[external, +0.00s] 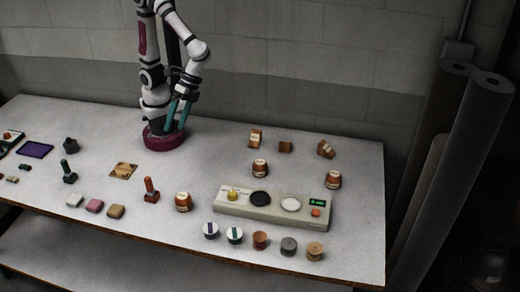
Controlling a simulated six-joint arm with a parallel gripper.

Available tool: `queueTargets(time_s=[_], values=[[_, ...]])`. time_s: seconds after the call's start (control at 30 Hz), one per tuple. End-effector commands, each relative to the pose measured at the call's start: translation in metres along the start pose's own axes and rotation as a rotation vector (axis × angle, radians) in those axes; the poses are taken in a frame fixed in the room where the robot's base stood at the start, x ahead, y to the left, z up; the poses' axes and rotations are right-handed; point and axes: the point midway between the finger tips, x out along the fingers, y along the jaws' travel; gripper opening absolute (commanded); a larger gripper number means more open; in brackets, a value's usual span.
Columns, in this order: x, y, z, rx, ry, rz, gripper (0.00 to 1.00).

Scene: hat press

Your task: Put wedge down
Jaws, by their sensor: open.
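My gripper (178,116), with teal fingers, hangs open just above and in front of my red base, left of the picture's middle. I make out nothing between its fingers. No piece is clearly a wedge at this size. A small brown block (285,147) stands at the back right of the table, apart from my gripper. A brown labelled piece (326,149) sits tilted to its right, and another labelled piece (256,138) stands to its left. I cannot tell whether any of these is the wedge.
A pale panel (225,207) with discs and a green display lies at the front right. Several round pieces (260,240) line the front edge. Orange jars (260,168), handled stamps (151,192), a flat tan plate (123,170) and small blocks (94,206) stand around. The table centre (215,165) is clear.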

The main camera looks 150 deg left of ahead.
Motion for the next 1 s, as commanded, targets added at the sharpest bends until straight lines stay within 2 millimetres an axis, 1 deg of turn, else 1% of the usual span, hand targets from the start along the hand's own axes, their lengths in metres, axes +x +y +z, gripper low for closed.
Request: queueTargets(time_s=[0.03,0.07,0.1,0.13,0.2,0.27,0.37,1.0], values=[[-0.003,-0.016,0.044,0.266,-0.030,-0.166,0.79],[-0.006,-0.031,0.063,0.412,-0.049,-0.265,0.79],[-0.013,-0.051,0.080,0.580,-0.070,-0.385,0.79],[-0.018,-0.064,0.088,0.684,-0.080,-0.461,0.79],[-0.029,-0.087,0.097,0.862,-0.097,-0.598,0.79],[-0.036,-0.098,0.098,0.947,-0.103,-0.669,0.79],[-0.040,-0.105,0.098,0.992,-0.108,-0.711,0.79],[-0.040,-0.104,0.098,0.984,-0.105,-0.707,0.79]])
